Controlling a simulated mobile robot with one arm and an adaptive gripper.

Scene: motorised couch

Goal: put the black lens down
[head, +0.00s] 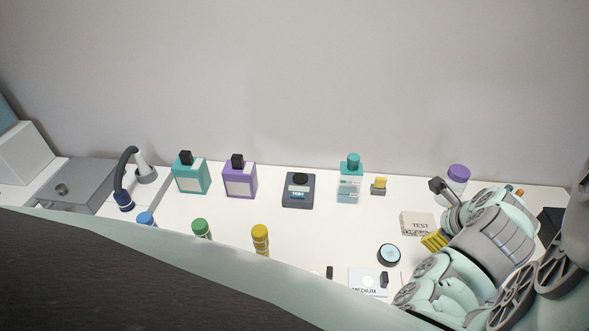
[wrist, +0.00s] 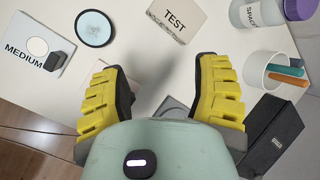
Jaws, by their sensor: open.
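A round black-rimmed disc with a pale blue face, which looks like the black lens (head: 388,254), lies flat on the white table. It also shows at the upper left of the wrist view (wrist: 95,28), beyond the left finger. My gripper (wrist: 158,75) has its two yellow fingers wide apart, with nothing held between them. The disc is apart from both fingers. In the head view my gripper (head: 435,241) is just right of the disc, with its fingers partly hidden by my arm. A grey flat thing (wrist: 174,107) shows between the fingers, partly hidden by the gripper body.
A TEST box (wrist: 175,18) lies beyond the fingers. A MEDIUM card (wrist: 38,40) with a black block is left. A white cup with sticks (wrist: 262,68), a purple-lidded jar (wrist: 262,10) and a black box (wrist: 270,132) stand right. Several bottles line the table's back.

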